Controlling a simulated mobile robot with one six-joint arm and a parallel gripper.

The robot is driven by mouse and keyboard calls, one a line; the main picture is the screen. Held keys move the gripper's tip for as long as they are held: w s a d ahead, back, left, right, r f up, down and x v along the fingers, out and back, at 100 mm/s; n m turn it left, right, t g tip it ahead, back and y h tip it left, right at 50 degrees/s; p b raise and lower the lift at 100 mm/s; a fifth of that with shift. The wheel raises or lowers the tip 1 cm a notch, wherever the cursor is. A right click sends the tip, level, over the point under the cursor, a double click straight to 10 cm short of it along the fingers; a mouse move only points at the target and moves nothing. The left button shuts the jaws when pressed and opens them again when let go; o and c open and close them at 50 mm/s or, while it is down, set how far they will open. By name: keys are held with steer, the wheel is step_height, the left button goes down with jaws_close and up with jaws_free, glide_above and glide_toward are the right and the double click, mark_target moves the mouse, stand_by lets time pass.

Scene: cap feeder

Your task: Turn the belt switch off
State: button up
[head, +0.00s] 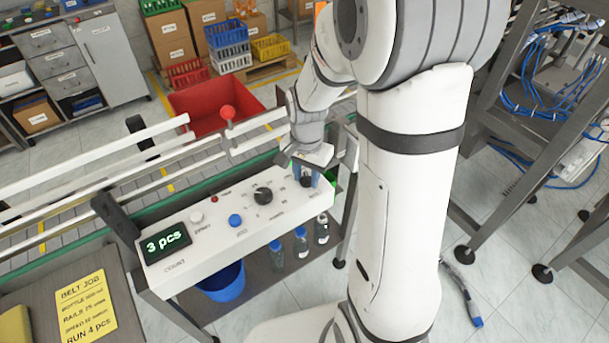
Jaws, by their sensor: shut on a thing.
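The white control panel (185,243) runs along the belt's near side. My gripper (307,178) points down at the panel's right end and is shut on a small black knob, the belt switch (306,182). The fingers partly hide the knob, so I cannot read its position. A larger black dial (263,195) sits to its left. A blue button (235,220), a white button (196,216) and a small red lamp (214,199) are farther left. The display (165,242) reads "3 pcs".
Several capped bottles (301,242) stand on the shelf below, near a blue bucket (220,281). A yellow note (86,309) reads "RUN 4 pcs". A red bin (200,103) is behind.

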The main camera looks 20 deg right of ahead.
mark_target(307, 177)
steer(key=n+b, duration=0.1)
steer(key=n, duration=0.4)
steer(key=shift+b, duration=0.3)
steer(key=n+b, duration=0.1)
steer(key=n, duration=0.4)
steer(key=shift+w+r, duration=0.1)
steer(key=shift+n, duration=0.4)
steer(key=o, duration=1)
step_height(307, 177, up, 8)
steer(key=shift+f, duration=0.15)
